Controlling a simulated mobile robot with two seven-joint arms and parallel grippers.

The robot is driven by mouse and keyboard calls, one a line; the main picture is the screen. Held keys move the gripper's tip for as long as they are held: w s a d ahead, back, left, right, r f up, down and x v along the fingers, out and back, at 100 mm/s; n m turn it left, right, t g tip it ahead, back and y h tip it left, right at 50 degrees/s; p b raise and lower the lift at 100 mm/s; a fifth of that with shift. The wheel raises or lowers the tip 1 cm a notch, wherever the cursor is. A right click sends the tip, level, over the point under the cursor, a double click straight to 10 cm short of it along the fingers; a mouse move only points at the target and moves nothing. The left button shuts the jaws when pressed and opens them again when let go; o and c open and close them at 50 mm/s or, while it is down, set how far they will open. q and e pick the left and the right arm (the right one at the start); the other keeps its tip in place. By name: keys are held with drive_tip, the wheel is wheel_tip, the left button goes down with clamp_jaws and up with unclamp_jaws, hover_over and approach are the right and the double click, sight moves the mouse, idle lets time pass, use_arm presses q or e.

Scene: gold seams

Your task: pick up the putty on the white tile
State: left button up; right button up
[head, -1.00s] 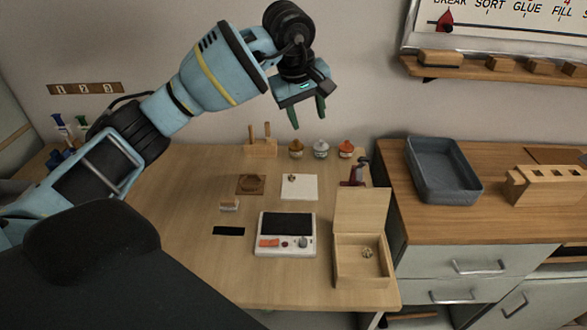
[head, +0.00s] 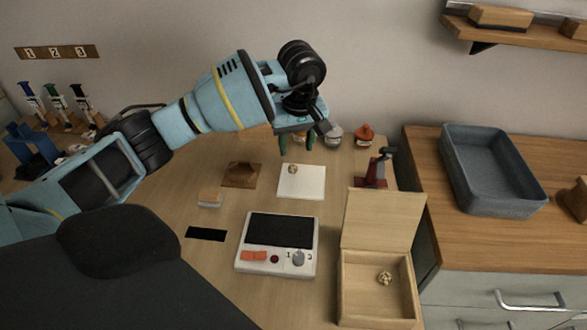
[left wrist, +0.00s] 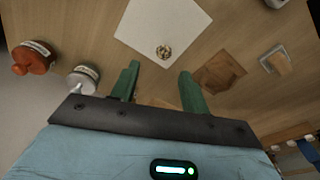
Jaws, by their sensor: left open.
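The white tile (head: 301,182) lies flat on the wooden table. The putty (head: 293,169), a small brownish speckled lump, sits near its back left corner. In the left wrist view the putty (left wrist: 164,52) lies on the white tile (left wrist: 160,22), beyond the fingertips. My left gripper (head: 297,148) is open and empty, above the table just behind the tile. Its two green fingers show in the left wrist view (left wrist: 160,72), apart from the putty. My right gripper is not in view.
A white device with a dark screen (head: 276,245) and an open wooden box (head: 380,282) stand in front. Jars with grey (head: 334,134) and orange (head: 364,134) lids and a red tool (head: 375,170) stand close by. A brown square (head: 241,175) lies left of the tile.

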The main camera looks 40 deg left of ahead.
sight(293, 167)
use_arm(q)
drive_tip(key=shift+s+a+f, duration=0.1)
drive_tip(key=shift+a+f, duration=0.1)
drive_tip(key=shift+f, duration=1.35)
drive_tip(key=shift+a+f, duration=0.15)
drive_tip(key=shift+f, duration=1.35)
clamp_jaws()
